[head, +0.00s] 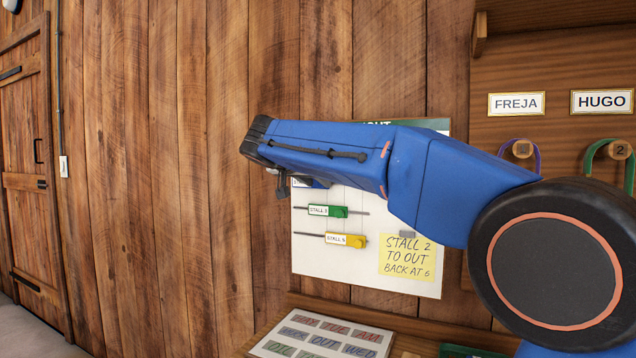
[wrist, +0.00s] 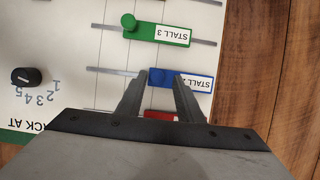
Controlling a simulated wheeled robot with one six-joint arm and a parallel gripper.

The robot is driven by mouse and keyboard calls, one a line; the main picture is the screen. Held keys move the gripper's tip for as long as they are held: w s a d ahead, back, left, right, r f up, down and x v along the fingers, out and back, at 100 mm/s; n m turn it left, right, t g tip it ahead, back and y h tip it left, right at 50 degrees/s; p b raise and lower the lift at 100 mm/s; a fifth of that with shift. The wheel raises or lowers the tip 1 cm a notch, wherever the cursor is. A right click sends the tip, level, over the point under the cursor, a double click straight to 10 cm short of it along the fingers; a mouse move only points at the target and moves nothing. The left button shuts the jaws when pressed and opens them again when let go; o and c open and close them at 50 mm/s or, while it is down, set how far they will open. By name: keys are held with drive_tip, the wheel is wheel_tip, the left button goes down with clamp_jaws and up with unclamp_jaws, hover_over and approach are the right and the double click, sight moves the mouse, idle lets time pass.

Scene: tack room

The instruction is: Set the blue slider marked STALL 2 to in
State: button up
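The blue slider marked STALL 2 (wrist: 181,80) sits on a thin horizontal rail on the white board (wrist: 110,50). In the wrist view the picture is upside down, and the slider's round blue knob (wrist: 157,76) shows between the fingertips of my gripper (wrist: 160,77). The fingers are apart, and I cannot tell whether either touches the knob. In the head view my blue arm hides most of this slider and the upper board. The "in" and "out" end marks are not readable.
A red slider (wrist: 160,114) is partly behind my fingers. A black dial (wrist: 26,77) is nearby. A yellow note (head: 407,258) reads "STALL 2 TO OUT BACK AT 6".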

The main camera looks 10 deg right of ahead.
idle(0.3)
drive_tip(key=v, duration=1.7)
drive_tip(key=shift+s, duration=0.15)
drive_tip(key=s+d+f+n+g+y, duration=0.25)
drive_tip(key=s+d+f, duration=0.35)
drive_tip(key=d+f, duration=0.4)
drive_tip(key=s+d+f+n+g+y, duration=0.1)
drive_tip(key=s+d+f+n+g, duration=0.15)
drive_tip(key=s+d+f, duration=0.75)
drive_tip(key=s+f+y, duration=0.1)
drive_tip(key=s+f, duration=0.4)
drive_tip(key=f, duration=0.4)
drive_tip(key=s+d+f+n+y, duration=0.1)
drive_tip(key=s+f+y, duration=0.1)
drive_tip(key=s+f, duration=0.4)
drive_tip(key=s+f+n+g+y, duration=0.1)
drive_tip(key=s+f, duration=0.5)
drive_tip(key=f, duration=0.6)
drive_tip(key=shift+d+f, duration=0.3)
drive_tip(key=shift+d, duration=0.1)
drive_tip(key=shift+y, duration=0.25)
